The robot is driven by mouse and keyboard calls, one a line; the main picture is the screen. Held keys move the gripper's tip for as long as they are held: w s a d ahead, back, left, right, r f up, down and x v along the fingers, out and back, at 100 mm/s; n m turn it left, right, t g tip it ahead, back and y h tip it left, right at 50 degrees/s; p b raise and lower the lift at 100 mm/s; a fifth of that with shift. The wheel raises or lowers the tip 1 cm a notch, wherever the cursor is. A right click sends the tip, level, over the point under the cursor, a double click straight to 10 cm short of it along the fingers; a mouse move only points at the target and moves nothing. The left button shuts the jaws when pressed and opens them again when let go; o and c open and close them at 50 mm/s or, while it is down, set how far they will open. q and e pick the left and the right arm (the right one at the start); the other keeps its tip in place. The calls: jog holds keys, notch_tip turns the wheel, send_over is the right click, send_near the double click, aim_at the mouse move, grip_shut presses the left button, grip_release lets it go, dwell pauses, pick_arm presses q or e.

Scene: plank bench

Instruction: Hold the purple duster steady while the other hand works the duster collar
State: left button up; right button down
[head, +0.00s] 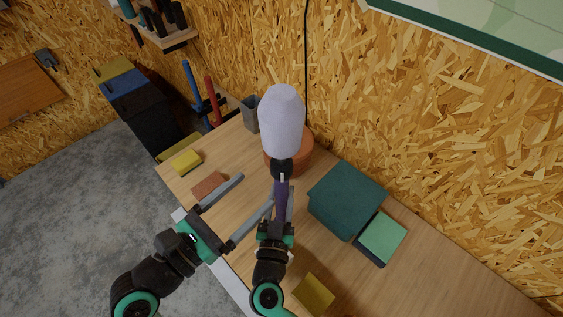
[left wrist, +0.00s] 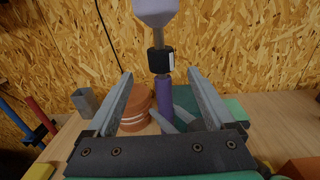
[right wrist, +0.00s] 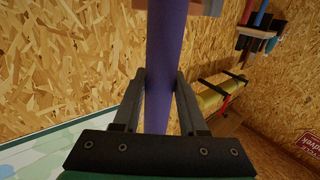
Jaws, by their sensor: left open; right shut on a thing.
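The duster stands upright, with a pale lavender head (head: 283,122), a black collar (head: 282,168) below it and a purple handle (head: 281,196). My right gripper (right wrist: 160,85) is shut on the purple handle (right wrist: 164,60), below the collar. My left gripper (head: 257,194) is open to the left of the duster, its fingers spread and empty. In the left wrist view, the collar (left wrist: 161,61) is ahead of the open fingers, just beyond the tips, and the handle (left wrist: 164,95) runs down between them. The head's top is cut off there.
A yellow sponge (head: 186,161), a brown block (head: 209,184) and a grey cup (head: 250,113) are left.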

aim_at(273, 172)
pick_arm(q)
jog(key=x, duration=0.9)
jog(key=shift+w+d, duration=0.25)
jog(key=shift+a, duration=0.1)
jog(key=c, duration=1.4)
